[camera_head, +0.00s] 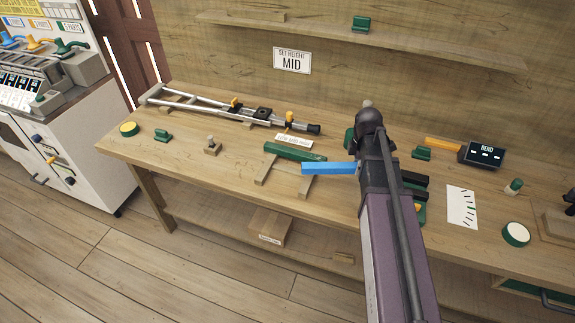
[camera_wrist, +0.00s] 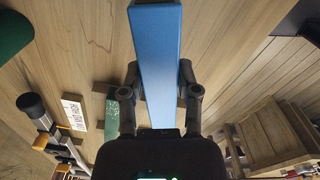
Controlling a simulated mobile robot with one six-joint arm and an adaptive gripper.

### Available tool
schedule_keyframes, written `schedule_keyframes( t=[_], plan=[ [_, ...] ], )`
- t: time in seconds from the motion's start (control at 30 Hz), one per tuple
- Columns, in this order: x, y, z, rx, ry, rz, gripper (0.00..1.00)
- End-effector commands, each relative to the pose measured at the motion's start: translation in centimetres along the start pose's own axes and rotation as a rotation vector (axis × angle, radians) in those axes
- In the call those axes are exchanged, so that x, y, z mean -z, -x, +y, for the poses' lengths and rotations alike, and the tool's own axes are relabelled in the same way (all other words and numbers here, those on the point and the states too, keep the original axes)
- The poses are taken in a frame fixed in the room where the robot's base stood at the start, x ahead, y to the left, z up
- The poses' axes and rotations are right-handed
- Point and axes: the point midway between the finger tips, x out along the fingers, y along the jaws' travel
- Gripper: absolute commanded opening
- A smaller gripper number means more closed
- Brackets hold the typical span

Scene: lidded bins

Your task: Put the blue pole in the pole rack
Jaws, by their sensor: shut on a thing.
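The blue pole (camera_head: 328,168) is a straight blue bar, held roughly level above the workbench. In the wrist view the blue pole (camera_wrist: 158,50) runs lengthwise between both fingers of my gripper (camera_wrist: 160,85), which is shut on it. In the head view my arm hides the gripper and the pole's right end. A low wooden rack (camera_head: 265,167) stands near the bench's front edge with a green pole (camera_head: 295,151) lying across it. The blue pole's left end appears close to the rack's right side; I cannot tell whether they touch.
A crutch (camera_head: 220,108) lies at the back left of the bench. A small white label (camera_head: 293,140) stands behind the green pole. A dark "BEND" display (camera_head: 482,154) and a white chart (camera_head: 461,206) are at right. A shelf (camera_head: 370,38) runs above.

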Motion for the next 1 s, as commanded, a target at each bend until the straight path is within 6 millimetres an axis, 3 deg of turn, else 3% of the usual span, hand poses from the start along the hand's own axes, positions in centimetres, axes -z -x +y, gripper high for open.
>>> schedule_keyframes(
  t=[0.37, 0.57, 0.77, 1.0],
  plan=[
    [-0.9, 0.0, -0.1, 0.000, -0.013, 0.000, 0.00],
    [-0.1, 0.0, -0.5, 0.000, 0.004, 0.000, 0.00],
    [3.1, 0.0, -1.8, 0.000, 0.066, 0.000, 0.00],
    [8.9, 0.0, -4.5, -0.001, 0.189, 0.000, 0.00]
  ],
)
